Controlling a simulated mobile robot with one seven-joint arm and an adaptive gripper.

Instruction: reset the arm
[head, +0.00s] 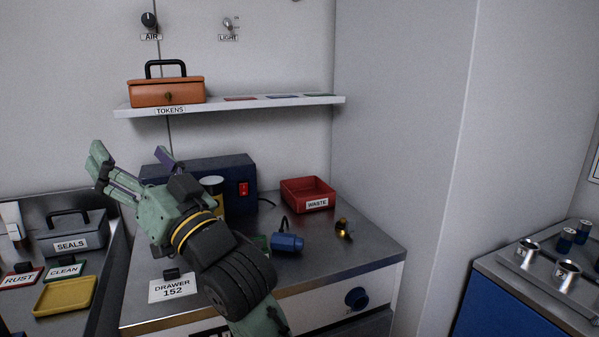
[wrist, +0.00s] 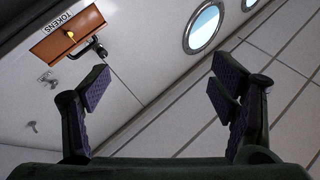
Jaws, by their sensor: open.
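My gripper (head: 132,166) is open and empty, raised above the left part of the counter (head: 365,250) and in front of a dark blue box. Its two fingers point up and to the left. In the wrist view my gripper (wrist: 165,95) shows its purple finger pads wide apart with nothing between them. Behind the fingers in that view are the wall, two round windows (wrist: 204,27) and the orange tokens box (wrist: 68,33). My arm hides part of the counter and of the things behind it.
The tokens box (head: 167,92) stands on the wall shelf (head: 290,103). On the counter are the dark blue box (head: 238,172) with a red switch, the red waste bin (head: 307,194), a blue cylinder (head: 287,243) and a brass piece (head: 343,229). A yellow tray (head: 65,295) lies at left.

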